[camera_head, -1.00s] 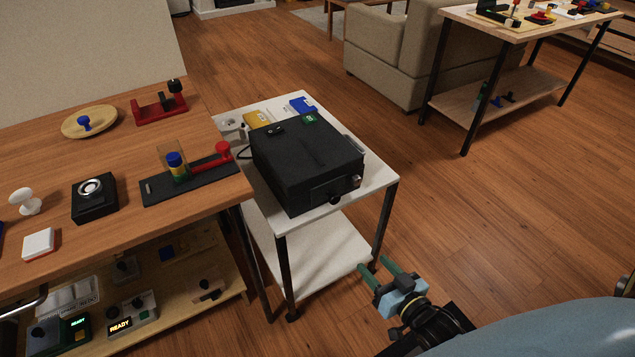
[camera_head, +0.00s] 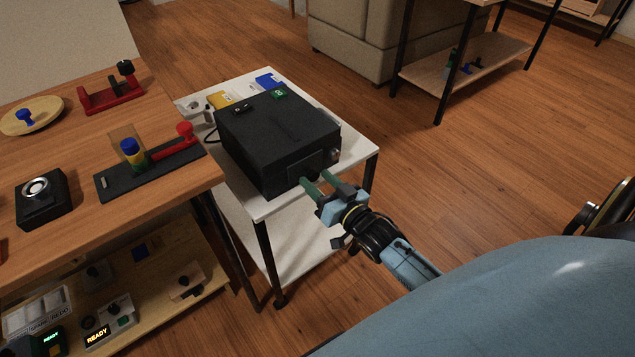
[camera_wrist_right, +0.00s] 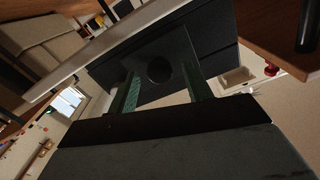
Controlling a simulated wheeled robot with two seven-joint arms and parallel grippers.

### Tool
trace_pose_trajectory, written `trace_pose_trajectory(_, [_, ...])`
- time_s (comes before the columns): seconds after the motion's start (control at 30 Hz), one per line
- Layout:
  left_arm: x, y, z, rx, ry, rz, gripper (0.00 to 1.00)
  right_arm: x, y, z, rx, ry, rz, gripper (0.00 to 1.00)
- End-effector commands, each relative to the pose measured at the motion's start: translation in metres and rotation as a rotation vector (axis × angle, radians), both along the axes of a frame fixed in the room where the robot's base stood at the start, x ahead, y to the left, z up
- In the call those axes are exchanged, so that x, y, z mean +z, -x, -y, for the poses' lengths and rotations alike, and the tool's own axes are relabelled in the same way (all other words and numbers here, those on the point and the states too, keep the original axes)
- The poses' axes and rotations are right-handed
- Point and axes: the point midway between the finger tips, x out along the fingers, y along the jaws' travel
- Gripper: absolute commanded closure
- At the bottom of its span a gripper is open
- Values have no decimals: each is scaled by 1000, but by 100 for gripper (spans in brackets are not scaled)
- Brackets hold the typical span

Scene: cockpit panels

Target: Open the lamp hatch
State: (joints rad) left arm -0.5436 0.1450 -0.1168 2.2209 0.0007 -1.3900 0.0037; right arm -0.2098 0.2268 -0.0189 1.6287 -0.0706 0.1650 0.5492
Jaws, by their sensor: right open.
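A black box (camera_head: 275,135) stands on a white cart. Its front face carries a small hatch plate (camera_head: 297,168) with a round dark knob, partly hidden by my gripper in the head view. The knob (camera_wrist_right: 159,69) shows clearly in the right wrist view. My right gripper (camera_head: 316,181) is open right in front of the hatch, its green fingers pointing at the box. In the right wrist view the knob appears between the two fingers of the gripper (camera_wrist_right: 162,85); I cannot tell whether they reach around it. My left gripper is out of view.
The white cart (camera_head: 262,209) has a lower shelf. A wooden table (camera_head: 160,200) with several devices stands close on its left. Yellow (camera_head: 221,100) and blue (camera_head: 269,81) items lie behind the box. Open wooden floor (camera_head: 470,170) is on the right.

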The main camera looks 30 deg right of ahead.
Motion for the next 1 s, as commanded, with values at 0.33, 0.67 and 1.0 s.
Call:
trace_pose_trajectory(0.33, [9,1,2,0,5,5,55,0,-10,-1,-1,1,-1,50])
trace_pose_trajectory(0.67, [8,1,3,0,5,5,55,0,-10,-1,-1,1,-1,80])
trace_pose_trajectory(1.0, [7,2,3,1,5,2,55,-1,-10,-1,-1,0,6,95])
